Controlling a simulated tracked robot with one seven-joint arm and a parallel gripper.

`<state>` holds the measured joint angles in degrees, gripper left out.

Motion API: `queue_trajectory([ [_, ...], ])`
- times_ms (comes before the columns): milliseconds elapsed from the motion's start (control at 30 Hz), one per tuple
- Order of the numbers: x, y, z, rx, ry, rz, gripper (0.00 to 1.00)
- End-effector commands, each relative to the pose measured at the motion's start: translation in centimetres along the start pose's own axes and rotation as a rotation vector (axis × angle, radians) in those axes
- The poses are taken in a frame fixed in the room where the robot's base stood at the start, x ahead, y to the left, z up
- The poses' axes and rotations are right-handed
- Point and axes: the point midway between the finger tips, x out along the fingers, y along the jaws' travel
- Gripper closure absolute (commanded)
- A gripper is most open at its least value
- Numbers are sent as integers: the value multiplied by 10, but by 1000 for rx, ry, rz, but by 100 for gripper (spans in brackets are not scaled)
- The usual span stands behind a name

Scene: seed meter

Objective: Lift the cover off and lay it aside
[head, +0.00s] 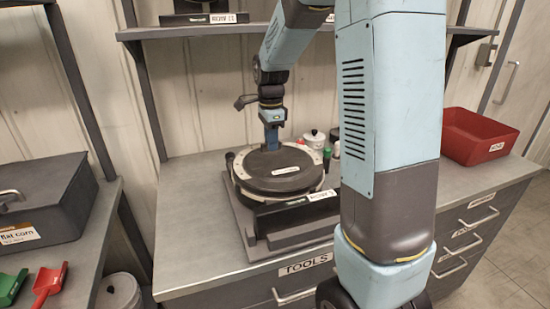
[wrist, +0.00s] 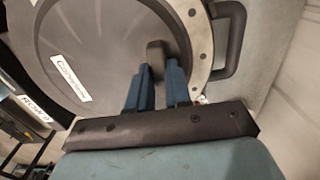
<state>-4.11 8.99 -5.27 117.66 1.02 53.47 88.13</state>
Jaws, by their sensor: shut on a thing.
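The cover (head: 282,172) is a dark grey round lid lying on the seed meter, inside a pale ring (head: 318,184) with dark holes. It has a white label on its top. In the wrist view the cover (wrist: 95,40) fills the left and middle, and the ring (wrist: 199,30) curves along its right side. My gripper (head: 271,146) reaches down to the far part of the cover. In the wrist view its blue fingers (wrist: 158,75) are shut on a dark knob (wrist: 155,53) of the cover. I cannot tell any gap between cover and ring.
The meter stands on a grey base (head: 246,222) on the bench. A white-lidded pot (head: 314,138) and a green-topped item stand behind it. A red bin (head: 478,136) is at the right. Bare bench (head: 185,215) lies left of the meter. A shelf (head: 190,31) hangs above.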

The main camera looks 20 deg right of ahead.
Motion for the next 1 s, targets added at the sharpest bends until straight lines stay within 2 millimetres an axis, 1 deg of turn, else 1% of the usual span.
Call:
queue_trajectory([
  [133, -5, -1, 0, 0, 0, -4, 100],
  [233, -16, -1, 0, 0, 0, -5, 100],
  [500, -64, -1, 0, 0, 0, -6, 100],
  [600, -79, -1, 0, 0, 0, -5, 100],
  [700, -91, -1, 0, 0, 0, -4, 100],
  [800, -98, 0, 0, 0, 0, -3, 100],
  [1000, -101, 0, 0, 0, 0, -1, 100],
])
